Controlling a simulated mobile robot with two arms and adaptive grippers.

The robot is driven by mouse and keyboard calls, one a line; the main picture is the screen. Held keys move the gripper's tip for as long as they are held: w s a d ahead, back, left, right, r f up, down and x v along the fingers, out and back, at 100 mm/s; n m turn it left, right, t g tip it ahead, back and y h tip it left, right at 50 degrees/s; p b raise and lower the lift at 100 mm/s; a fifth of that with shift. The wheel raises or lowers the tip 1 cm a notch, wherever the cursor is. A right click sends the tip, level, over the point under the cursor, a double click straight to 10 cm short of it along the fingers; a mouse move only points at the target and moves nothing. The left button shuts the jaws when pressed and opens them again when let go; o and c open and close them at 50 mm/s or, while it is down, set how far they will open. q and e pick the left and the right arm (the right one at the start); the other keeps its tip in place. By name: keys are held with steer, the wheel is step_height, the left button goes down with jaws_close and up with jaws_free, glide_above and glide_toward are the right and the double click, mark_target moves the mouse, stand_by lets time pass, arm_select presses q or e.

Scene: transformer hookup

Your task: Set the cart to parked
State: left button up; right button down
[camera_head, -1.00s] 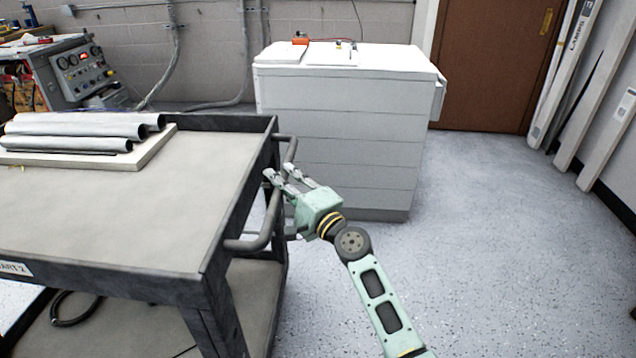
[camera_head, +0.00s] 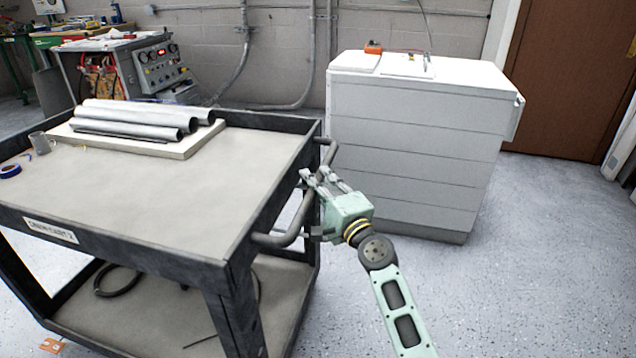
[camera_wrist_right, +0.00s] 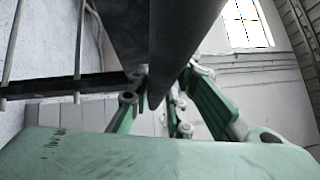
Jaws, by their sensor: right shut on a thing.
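The cart (camera_head: 190,190) is a dark-framed two-level cart with a grey top, standing at the left in the head view. A label plate is on its front edge. Its bent handle bar (camera_head: 297,222) sticks out from its right end. My right gripper (camera_head: 315,180) is shut on this handle from the right side. In the right wrist view, the green fingers (camera_wrist_right: 165,100) are on both sides of a dark bar (camera_wrist_right: 160,40). My left gripper is in no view.
Metal tubes (camera_head: 135,120) lie on a pale board on the cart top, with a cup (camera_head: 42,143) and blue tape (camera_head: 10,171). A white drawer cabinet (camera_head: 415,150) stands close behind the handle. Floor (camera_head: 540,260) is clear at right. An orange item (camera_head: 53,345) lies at lower left.

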steer(key=shift+f, duration=0.2)
steer(key=c, duration=1.9)
jaws_free()
steer(key=shift+c, duration=0.2)
steer(key=o, duration=0.3)
steer(key=shift+r, duration=0.1)
steer(key=shift+s+d, duration=0.15)
steer(key=v, duration=1.1)
steer(key=shift+s+d, duration=0.2)
steer(key=shift+s, duration=0.15)
